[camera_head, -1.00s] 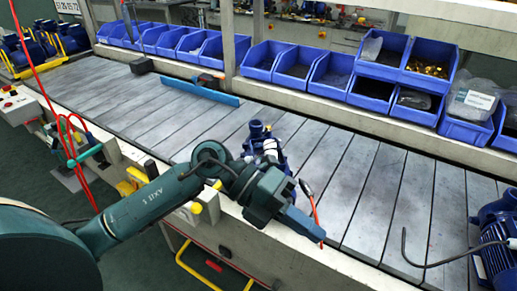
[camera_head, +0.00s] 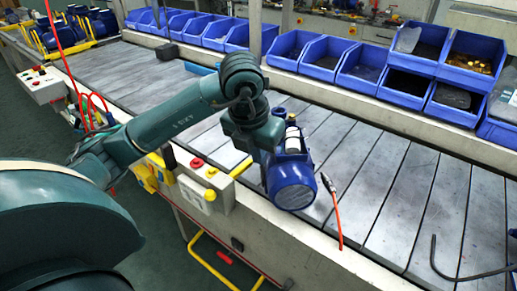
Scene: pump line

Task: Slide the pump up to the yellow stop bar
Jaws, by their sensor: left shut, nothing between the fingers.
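The blue pump (camera_head: 291,183) stands on the grey slatted conveyor (camera_head: 375,170) near its front edge, its round motor end facing me. My left gripper (camera_head: 264,155) points down at the pump's left side, close to it. It is shut with nothing held. Its fingertips are partly hidden, so I cannot tell whether they touch the pump. A yellow bar (camera_head: 241,168) shows just left of the gripper at the conveyor's front edge, partly hidden by my arm. I cannot tell whether it is the stop bar. My right gripper is not in view.
An orange-cabled tool (camera_head: 334,205) lies right of the pump, and a bent dark rod (camera_head: 450,272) at the lower right. Blue bins (camera_head: 320,52) line the back. A control box (camera_head: 205,190) stands at the front. The conveyor right of the pump is mostly bare.

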